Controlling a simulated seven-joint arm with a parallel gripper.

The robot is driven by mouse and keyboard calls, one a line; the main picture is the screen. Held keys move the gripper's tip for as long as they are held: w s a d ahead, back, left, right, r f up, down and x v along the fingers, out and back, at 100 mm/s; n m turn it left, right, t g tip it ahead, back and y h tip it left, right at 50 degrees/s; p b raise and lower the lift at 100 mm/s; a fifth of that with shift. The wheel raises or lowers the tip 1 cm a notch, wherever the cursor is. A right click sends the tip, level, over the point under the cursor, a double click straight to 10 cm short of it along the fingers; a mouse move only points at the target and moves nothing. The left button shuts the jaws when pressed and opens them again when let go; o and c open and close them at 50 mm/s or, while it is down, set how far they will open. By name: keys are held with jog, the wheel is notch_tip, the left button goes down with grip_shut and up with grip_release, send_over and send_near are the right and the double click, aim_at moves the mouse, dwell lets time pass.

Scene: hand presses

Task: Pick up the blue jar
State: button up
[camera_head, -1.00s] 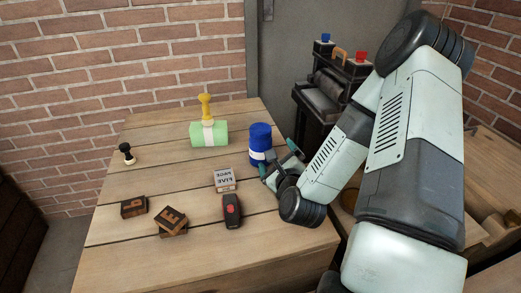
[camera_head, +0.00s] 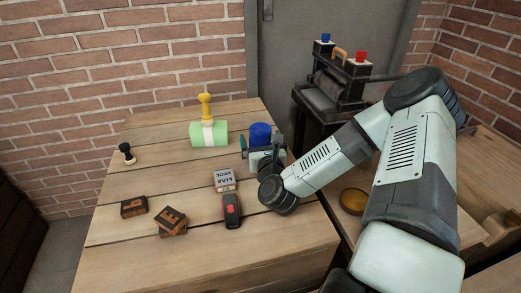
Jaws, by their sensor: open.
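The blue jar (camera_head: 260,133) stands upright at the right back part of the wooden table. Its blue top shows, and its lower part is hidden behind my gripper. My gripper (camera_head: 261,147) is open, with teal fingertips spread to the left and right of the jar's lower part. I cannot tell whether either finger touches the jar.
A small type block (camera_head: 223,180), a dark red-button device (camera_head: 231,211), wooden letter blocks (camera_head: 171,220) and a black-knobbed stamp (camera_head: 126,152) sit nearer. A press (camera_head: 338,85) stands behind right.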

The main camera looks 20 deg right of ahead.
jog(key=shift+w, duration=0.25)
jog(key=c, duration=1.8)
grip_shut()
